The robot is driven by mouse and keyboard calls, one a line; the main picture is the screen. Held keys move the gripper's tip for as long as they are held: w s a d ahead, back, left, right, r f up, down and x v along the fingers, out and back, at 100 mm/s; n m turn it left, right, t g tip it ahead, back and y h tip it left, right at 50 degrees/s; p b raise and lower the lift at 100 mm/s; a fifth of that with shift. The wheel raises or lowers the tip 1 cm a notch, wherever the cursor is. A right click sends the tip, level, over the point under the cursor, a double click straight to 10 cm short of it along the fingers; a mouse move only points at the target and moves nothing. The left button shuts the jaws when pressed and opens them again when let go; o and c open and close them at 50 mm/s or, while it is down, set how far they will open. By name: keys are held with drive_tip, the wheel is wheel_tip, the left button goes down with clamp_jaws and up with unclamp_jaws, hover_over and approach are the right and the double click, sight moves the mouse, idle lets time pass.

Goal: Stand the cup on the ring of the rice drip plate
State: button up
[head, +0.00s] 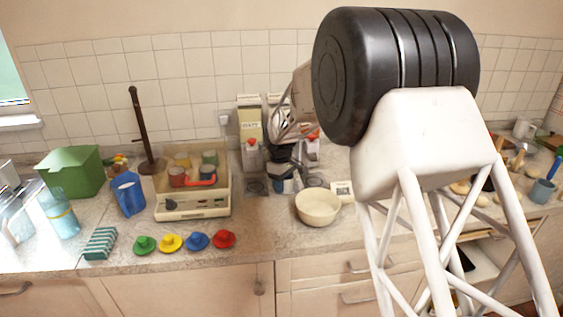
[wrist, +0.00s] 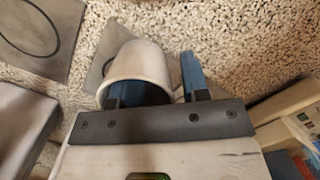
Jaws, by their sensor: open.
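A whitish cup (wrist: 140,62) shows in the wrist view at my gripper (wrist: 160,82). My gripper is open; one blue finger is right of the cup, and the other is partly hidden at its lower edge. Behind the cup is a grey plate (wrist: 97,75) with part of a dark ring; whether the cup touches it I cannot tell. Another grey plate (wrist: 28,30) with a bare dark ring lies at the upper left. In the head view my gripper (head: 284,182) is low between two dark plates (head: 256,187) (head: 316,181). I cannot tell which plate is for rice.
Dispensers (head: 249,112) stand at the wall behind my gripper. A cream bowl (head: 318,208) and a small white sign (head: 343,191) are in front and right.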

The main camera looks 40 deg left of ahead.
wheel_tip(320, 180, up, 9)
drive_tip(key=a+g+h, duration=0.1)
drive_tip(key=shift+w+a+f, duration=0.15)
drive_tip(key=shift+w, duration=0.25)
